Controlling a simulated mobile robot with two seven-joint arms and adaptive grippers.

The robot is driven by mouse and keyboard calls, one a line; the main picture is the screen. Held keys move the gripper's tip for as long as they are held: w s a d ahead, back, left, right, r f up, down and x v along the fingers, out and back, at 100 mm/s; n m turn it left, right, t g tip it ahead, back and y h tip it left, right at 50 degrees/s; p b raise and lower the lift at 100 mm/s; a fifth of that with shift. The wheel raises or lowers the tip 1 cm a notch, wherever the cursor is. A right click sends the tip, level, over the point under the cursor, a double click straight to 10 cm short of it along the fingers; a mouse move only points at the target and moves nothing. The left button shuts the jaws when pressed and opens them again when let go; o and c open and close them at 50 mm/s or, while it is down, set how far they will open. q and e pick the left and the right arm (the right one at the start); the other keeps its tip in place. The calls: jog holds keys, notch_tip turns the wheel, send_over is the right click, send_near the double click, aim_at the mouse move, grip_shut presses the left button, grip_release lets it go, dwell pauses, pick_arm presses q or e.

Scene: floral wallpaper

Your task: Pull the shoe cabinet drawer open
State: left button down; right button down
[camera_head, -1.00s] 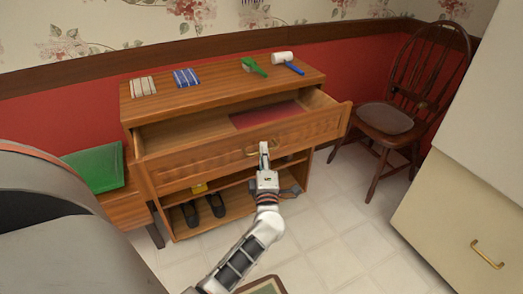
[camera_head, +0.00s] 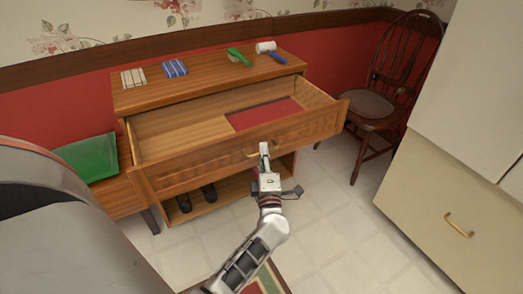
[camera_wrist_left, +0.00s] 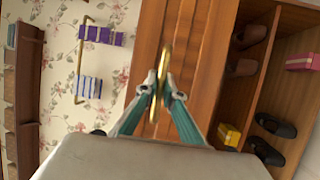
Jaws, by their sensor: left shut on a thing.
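The wooden shoe cabinet (camera_head: 215,80) stands against the wall. Its top drawer (camera_head: 200,170) is pulled well out, and a red panel (camera_head: 262,114) shows on the drawer's floor. My left gripper (camera_head: 264,152) is at the middle of the drawer front, shut on the brass handle (camera_head: 250,154). In the left wrist view, the two fingers (camera_wrist_left: 159,97) close around the handle (camera_wrist_left: 166,62), with the wooden drawer front behind. My right gripper is not in view.
On the cabinet top are folded cloths (camera_head: 174,68), a green brush (camera_head: 238,57) and a white-headed roller (camera_head: 266,47). Dark shoes (camera_head: 209,193) sit on the lower shelf. A green tray (camera_head: 90,157) is at left, a wooden chair (camera_head: 375,105) at right. The tiled floor in front is largely clear.

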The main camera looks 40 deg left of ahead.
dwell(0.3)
pick_arm(q)
jog(key=c, duration=2.2)
grip_release()
jog(key=shift+o, duration=0.2)
jog(key=v, duration=0.7)
jog(key=shift+s+d, duration=0.2)
